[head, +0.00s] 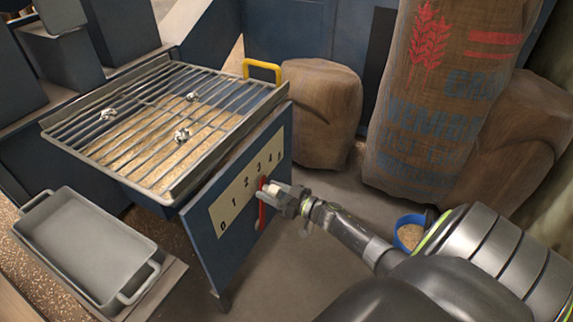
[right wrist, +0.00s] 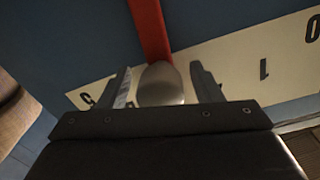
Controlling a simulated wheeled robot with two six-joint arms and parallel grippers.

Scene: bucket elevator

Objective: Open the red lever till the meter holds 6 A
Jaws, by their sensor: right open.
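The red lever (head: 262,212) stands on the blue side panel (head: 232,253) of the grated hopper, in front of a cream number scale (head: 225,212). Its upper end is near the 3 in the head view. My right gripper (head: 272,190) is at that upper end. In the right wrist view the red lever (right wrist: 150,28) ends in a rounded grey knob (right wrist: 162,85). The knob lies between the two spread fingers, with gaps showing beside it. The fingers hide part of the scale. I cannot make out a meter. My left gripper is not in view.
A metal grate (head: 100,141) with several small pale lumps covers the grain-filled hopper. A yellow handle (head: 262,66) rises at its back corner. A grey tray (head: 85,245) is at lower left. Sacks (head: 440,95) stand behind, and a blue bucket (head: 402,222) is near my right arm.

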